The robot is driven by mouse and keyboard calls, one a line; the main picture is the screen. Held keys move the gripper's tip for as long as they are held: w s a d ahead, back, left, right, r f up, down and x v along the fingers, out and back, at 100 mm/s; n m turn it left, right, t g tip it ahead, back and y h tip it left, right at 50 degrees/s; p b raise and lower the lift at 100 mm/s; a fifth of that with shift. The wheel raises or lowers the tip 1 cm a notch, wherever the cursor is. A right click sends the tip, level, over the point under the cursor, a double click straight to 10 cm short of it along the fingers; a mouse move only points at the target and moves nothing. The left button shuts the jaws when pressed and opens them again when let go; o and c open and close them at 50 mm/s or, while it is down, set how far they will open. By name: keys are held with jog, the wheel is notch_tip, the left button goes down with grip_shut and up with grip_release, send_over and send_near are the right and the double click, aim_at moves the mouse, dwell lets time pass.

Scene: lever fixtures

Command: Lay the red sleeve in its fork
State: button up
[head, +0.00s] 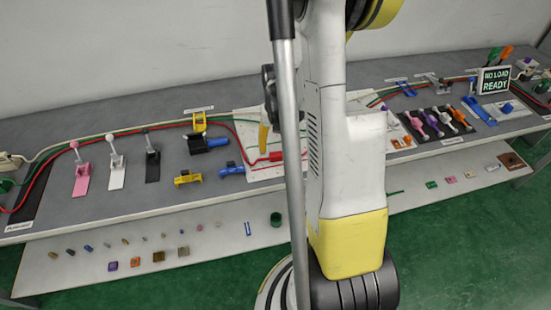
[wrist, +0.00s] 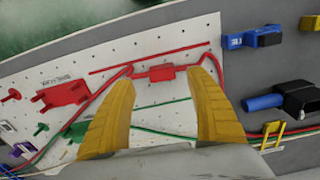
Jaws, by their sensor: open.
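The red sleeve (wrist: 161,73) is a small red block on the red cable, lying over the white pegboard (wrist: 150,117). It also shows in the head view (head: 270,158), partly hidden by my arm. My gripper (wrist: 168,66) is open, its two yellow fingers on either side of the sleeve in the wrist view, with nothing held between them. The height gap to the sleeve cannot be told. A red notched holder (wrist: 63,97) stands on the board to the left in the wrist view and may be the fork. In the head view one yellow fingertip (head: 264,138) shows beside my arm.
A green cable and a green holder (wrist: 76,130) lie on the board near the red holder. Blue and black lever fixtures (wrist: 272,98) stand at the right in the wrist view. More levers (head: 115,165) line the bench; a lower shelf (head: 150,240) holds small parts.

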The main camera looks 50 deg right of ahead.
aim_at(276, 154)
jog(key=f, duration=0.1)
jog(key=f+b, duration=0.1)
jog(key=f, duration=0.2)
jog(key=shift+w+f+b, duration=0.1)
jog(key=shift+w+b, duration=0.15)
jog(key=shift+b, duration=0.1)
jog(key=c, duration=1.1)
